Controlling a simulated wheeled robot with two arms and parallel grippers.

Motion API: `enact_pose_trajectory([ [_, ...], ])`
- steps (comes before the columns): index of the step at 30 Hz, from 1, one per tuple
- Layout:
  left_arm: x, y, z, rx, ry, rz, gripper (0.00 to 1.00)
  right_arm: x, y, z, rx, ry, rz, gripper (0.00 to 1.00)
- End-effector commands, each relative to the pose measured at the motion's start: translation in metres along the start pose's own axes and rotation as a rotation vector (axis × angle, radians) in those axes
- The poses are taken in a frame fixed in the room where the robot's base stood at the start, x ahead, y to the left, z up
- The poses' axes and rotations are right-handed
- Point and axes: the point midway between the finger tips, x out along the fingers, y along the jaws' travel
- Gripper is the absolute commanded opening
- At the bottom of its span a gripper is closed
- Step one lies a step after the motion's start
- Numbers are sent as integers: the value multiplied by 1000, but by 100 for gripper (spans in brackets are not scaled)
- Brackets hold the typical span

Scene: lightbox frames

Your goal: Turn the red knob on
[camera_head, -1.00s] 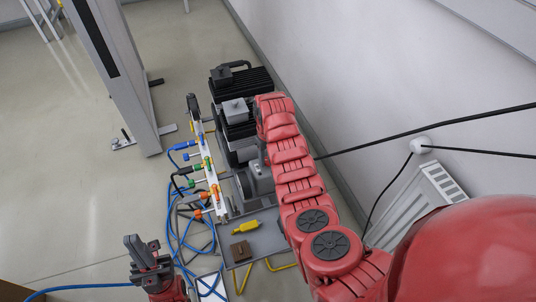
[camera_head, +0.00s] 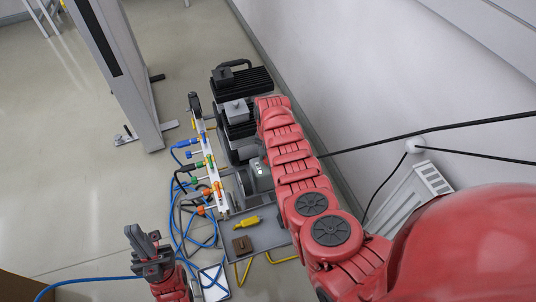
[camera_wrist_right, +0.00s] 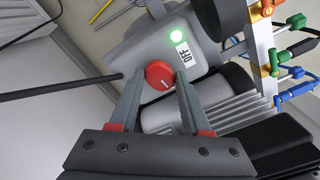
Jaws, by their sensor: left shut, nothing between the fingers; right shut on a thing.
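The red knob (camera_wrist_right: 159,74) is on a grey housing (camera_wrist_right: 135,50) in the right wrist view, with a white mark on its face. My right gripper (camera_wrist_right: 161,77) has its two fingers on either side of the knob and is shut on it. A lit green lamp (camera_wrist_right: 178,37) and an "OFF" label (camera_wrist_right: 183,54) are beside the knob. In the head view my right arm hides the knob and its gripper. A small pale glow shows on the grey machine (camera_head: 257,176). My left gripper (camera_head: 143,236) is shut and empty, low at the left, away from the machine.
A panel with colored connectors (camera_head: 209,168) stands left of the machine, with blue cables (camera_head: 183,225) hanging to the floor. A yellow connector (camera_head: 247,221) and a brown block (camera_head: 242,245) lie on a grey plate. A wall is close on the right. Open floor is at the left.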

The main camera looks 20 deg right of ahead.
Motion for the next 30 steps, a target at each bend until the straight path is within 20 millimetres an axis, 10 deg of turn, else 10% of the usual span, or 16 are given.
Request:
enact_pose_trajectory([
  [27, 5, 0, -1, 0, 0, 0, 0, -1, 0, -1, 171, 3, -1, 0],
  [28, 5, 0, -1, 0, 0, 0, 0, -1, 0, -1, 170, 3, -2, 53],
  [30, 5, 0, -1, 0, 0, 0, 0, -1, 0, -1, 170, 2, -1, 66],
])
